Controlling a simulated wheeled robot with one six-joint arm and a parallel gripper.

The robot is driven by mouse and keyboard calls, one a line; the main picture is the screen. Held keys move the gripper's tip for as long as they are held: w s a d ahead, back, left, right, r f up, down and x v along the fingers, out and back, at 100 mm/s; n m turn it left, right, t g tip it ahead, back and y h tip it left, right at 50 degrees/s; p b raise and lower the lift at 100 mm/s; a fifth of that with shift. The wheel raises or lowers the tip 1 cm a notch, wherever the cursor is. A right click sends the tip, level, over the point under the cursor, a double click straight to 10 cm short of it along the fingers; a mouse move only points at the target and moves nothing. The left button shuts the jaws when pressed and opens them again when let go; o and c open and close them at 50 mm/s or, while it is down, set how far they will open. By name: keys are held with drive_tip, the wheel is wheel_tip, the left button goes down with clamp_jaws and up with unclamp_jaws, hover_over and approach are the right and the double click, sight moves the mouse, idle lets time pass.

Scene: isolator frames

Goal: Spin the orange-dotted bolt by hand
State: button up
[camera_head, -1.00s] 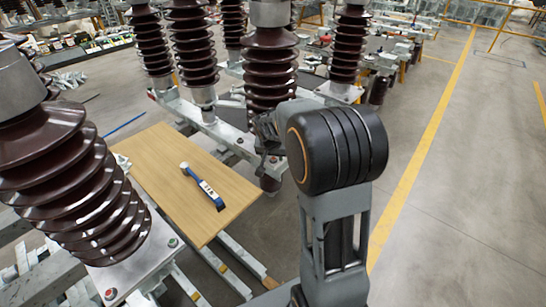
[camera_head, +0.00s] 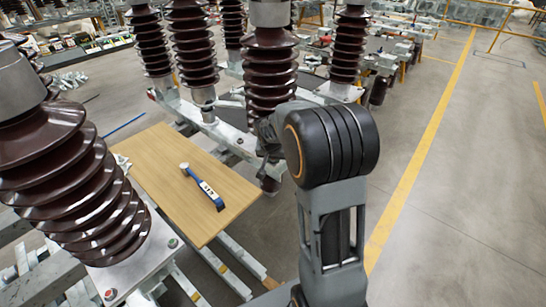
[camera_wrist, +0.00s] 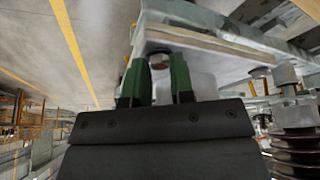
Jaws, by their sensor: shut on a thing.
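In the wrist view, my gripper (camera_wrist: 157,72) has its two green fingers on either side of a bolt (camera_wrist: 159,61) at the underside of a pale metal plate. The fingers are shut on this bolt. I cannot make out an orange dot on it. In the head view my own arm hides the gripper's fingertips and the bolt, beside the base of the brown ribbed insulator (camera_head: 270,75).
A second bolt (camera_wrist: 262,71) sits farther right under the plate. In the head view, a wooden board (camera_head: 165,160) carries a blue-and-white tool (camera_head: 203,187). A large insulator (camera_head: 65,180) stands at left. Open floor (camera_head: 455,200) lies at right.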

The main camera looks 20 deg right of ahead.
clamp_jaws()
drive_tip(key=shift+f+b, duration=0.15)
drive_tip(key=shift+b, duration=0.25)
drive_tip(key=shift+w+a+f+m+h+b, duration=0.1)
drive_tip(key=shift+m+h+b, duration=0.3)
drive_tip(key=shift+m+b, duration=0.75)
drive_tip(key=shift+w+r+m+g+h+b, duration=0.15)
drive_tip(key=shift+m+g+b, duration=0.25)
drive_tip(key=shift+m+b, duration=0.45)
drive_tip(key=shift+s+r+m+g+h+b, duration=0.1)
drive_tip(key=shift+m+g+h+b, duration=0.25)
drive_tip(key=shift+m+b, duration=0.45)
drive_tip(key=shift+m, duration=0.4)
drive_tip(key=o, duration=0.7)
unclamp_jaws()
drive_tip(key=shift+o, duration=0.2)
